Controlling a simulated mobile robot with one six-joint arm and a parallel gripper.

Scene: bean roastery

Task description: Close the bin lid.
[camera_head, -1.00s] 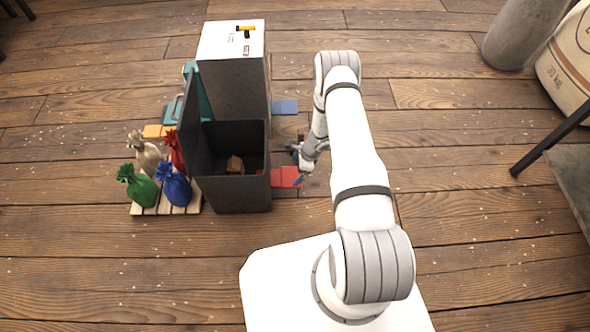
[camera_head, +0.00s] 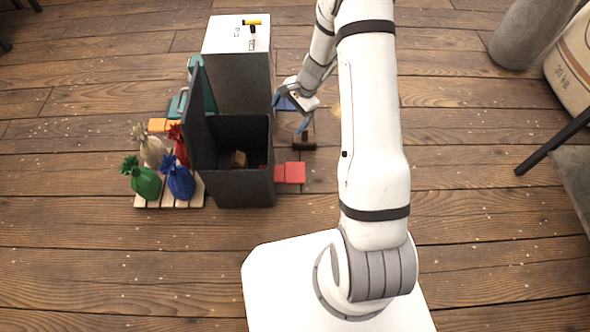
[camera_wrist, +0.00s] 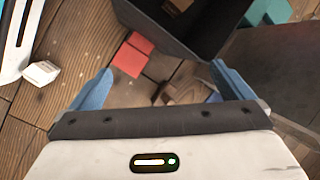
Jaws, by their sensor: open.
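The dark grey bin (camera_head: 245,187) stands left of my arm, open at the top. Its lid (camera_head: 199,118) stands up steeply along the bin's left side. A brown block (camera_head: 238,159) lies inside the bin. My gripper (camera_head: 291,113) is beyond and right of the bin's far right corner, apart from bin and lid. Its blue fingers are spread with nothing between them. In the wrist view my gripper (camera_wrist: 161,78) points at the floor, with the bin wall (camera_wrist: 185,50) at the top. The lid cannot be made out clearly there.
A white-topped cabinet (camera_head: 222,35) stands behind the bin. Cloth sacks, including a blue one (camera_head: 179,182), stand on a pallet (camera_head: 153,199) left of the lid. Red tiles (camera_head: 291,173) and a brown mallet-like object (camera_head: 303,142) lie right of the bin. Floor on the right is largely clear.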

